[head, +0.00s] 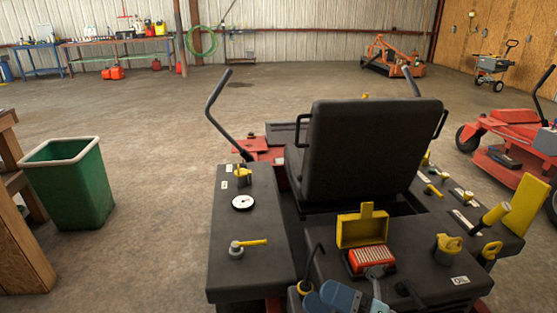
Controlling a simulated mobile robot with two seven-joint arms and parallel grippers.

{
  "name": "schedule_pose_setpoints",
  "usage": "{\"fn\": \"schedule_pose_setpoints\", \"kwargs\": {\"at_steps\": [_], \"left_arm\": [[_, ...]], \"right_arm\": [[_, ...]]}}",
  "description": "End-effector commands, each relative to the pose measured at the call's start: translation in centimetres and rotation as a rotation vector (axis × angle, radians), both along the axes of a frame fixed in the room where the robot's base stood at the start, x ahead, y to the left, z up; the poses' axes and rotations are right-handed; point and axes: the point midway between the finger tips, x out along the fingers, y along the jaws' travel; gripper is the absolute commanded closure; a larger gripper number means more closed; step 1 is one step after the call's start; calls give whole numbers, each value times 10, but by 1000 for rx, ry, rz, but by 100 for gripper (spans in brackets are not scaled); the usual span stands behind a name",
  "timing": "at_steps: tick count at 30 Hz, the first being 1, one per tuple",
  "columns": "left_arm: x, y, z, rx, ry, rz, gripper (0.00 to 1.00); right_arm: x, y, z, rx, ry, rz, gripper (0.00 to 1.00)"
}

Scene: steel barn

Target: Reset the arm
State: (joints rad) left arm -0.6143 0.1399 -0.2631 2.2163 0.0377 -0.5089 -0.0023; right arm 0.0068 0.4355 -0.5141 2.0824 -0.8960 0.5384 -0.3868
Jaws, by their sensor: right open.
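My right gripper (368,286) is at the bottom of the head view, low over the rear of a mower. Its blue and grey parts are partly cut off by the lower edge. It is open, with nothing seen held in it. Just beyond it is a red ribbed block (371,256) in front of a raised yellow lid (364,226). I cannot tell whether the gripper touches the block. My left gripper is not in view.
The mower has a black seat (372,150), two black levers and yellow fittings close around my right gripper. A green bin (72,182) stands left beside a wooden bench (15,225). Another red mower (510,140) is at right. The concrete floor between is clear.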

Motion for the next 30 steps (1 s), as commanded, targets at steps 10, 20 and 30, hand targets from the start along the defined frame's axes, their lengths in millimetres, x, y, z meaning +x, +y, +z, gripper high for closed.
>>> {"fn": "schedule_pose_setpoints", "kwargs": {"at_steps": [10, 20, 30], "left_arm": [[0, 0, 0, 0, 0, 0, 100], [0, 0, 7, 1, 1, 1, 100], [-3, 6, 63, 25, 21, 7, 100]], "right_arm": [[-14, -80, -114, 728, 1204, -456, 22], [-95, -99, -200, 1059, 1884, -659, 22], [-92, -104, -141, 1032, 1862, -690, 22]]}}
